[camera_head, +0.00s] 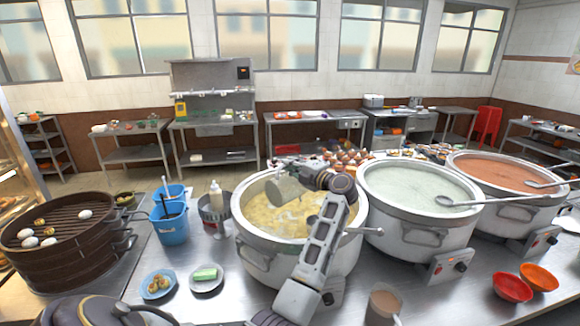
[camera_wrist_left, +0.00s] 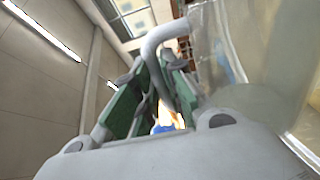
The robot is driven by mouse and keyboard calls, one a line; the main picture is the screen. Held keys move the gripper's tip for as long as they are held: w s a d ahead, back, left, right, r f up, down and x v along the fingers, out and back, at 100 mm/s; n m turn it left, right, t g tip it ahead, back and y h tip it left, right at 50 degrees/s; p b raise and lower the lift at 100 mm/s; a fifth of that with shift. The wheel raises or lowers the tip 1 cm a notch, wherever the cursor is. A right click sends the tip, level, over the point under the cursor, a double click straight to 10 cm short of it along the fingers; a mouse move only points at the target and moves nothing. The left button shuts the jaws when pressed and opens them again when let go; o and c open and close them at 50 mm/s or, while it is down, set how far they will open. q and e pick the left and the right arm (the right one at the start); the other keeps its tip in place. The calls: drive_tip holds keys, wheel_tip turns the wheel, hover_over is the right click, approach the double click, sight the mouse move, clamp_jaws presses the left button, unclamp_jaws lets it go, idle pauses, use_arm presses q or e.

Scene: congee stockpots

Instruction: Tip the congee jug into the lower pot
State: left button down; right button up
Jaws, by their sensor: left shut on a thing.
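The grey, see-through congee jug (camera_head: 286,190) is over the near left part of the scene's large pots, above the pot of yellow congee (camera_head: 246,245). It looks tilted in the head view; no stream from it can be made out. My left gripper (camera_head: 308,174) is shut on the jug's handle, to the right of the jug's body. In the left wrist view the handle (camera_wrist_left: 165,45) runs between the green-padded fingers of the gripper (camera_wrist_left: 152,88). The jug's clear wall (camera_wrist_left: 265,70) fills the right side there. My right gripper is not in view.
A pot of pale congee (camera_head: 420,190) and a pot of orange-red congee (camera_head: 505,170) stand to the right, with ladles. Blue buckets (camera_head: 170,225), a dark steamer (camera_head: 65,260) and small plates (camera_head: 207,284) are left. Red bowls (camera_head: 512,288) sit at the front right.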

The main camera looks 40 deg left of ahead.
use_arm(q)
drive_tip(key=shift+w, duration=0.2)
drive_tip(key=shift+w+d+f+m, duration=0.1)
drive_tip(key=shift+w+m, duration=0.2)
drive_tip(key=shift+m, duration=0.1)
drive_tip(key=shift+w, duration=0.1)
drive_tip(key=shift+w+d+r+m, duration=0.1)
drive_tip(key=shift+w+r+m, duration=0.05)
drive_tip(key=shift+w+m, duration=0.4)
drive_tip(key=shift+w+d+r+m, duration=0.1)
drive_tip(key=shift+w+m, duration=0.35)
drive_tip(key=shift+w, duration=0.15)
drive_tip(key=shift+s, duration=0.1)
idle(1.5)
